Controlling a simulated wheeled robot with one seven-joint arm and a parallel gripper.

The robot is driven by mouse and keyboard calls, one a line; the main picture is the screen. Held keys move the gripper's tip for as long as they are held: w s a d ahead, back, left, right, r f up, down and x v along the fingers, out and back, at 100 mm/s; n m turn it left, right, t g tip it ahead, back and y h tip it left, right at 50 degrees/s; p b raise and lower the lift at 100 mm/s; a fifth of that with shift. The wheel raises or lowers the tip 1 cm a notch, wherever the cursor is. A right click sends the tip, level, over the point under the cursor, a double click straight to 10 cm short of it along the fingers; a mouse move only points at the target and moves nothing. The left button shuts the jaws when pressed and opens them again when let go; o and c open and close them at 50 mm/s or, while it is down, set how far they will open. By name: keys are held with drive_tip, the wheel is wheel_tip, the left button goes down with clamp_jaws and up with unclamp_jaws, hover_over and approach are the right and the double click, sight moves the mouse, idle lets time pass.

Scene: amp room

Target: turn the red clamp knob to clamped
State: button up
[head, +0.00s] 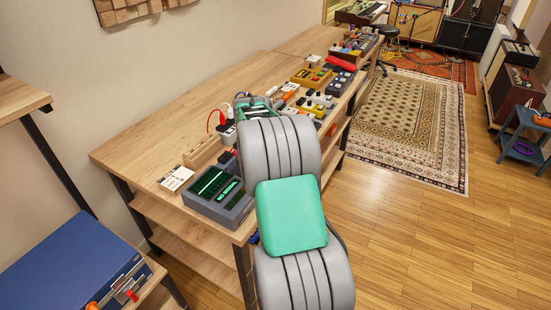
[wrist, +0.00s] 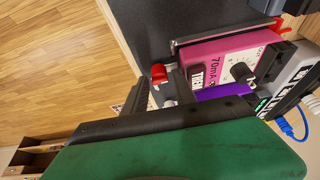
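The red clamp knob (wrist: 159,74) shows in the wrist view, at the edge of a dark panel beside a pink pedal (wrist: 225,55). My gripper (wrist: 160,84) has its two dark fingers apart, with the knob at the gap near their tips. I cannot tell whether the fingers touch it. A small pale part shows between the fingers below the knob. In the head view, my arm hides the knob and most of the gripper over the workbench (head: 150,150).
A purple pedal (wrist: 222,92) and a white power strip (wrist: 298,72) with a blue cable (wrist: 290,130) lie close to the gripper. In the head view, several pedals line the bench. A dark grey box (head: 217,195) stands at the near end. Open floor lies to the right.

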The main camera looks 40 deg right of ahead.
drive_tip(key=shift+o, duration=1)
drive_tip(key=p+v, duration=0.4)
drive_tip(key=v, duration=0.4)
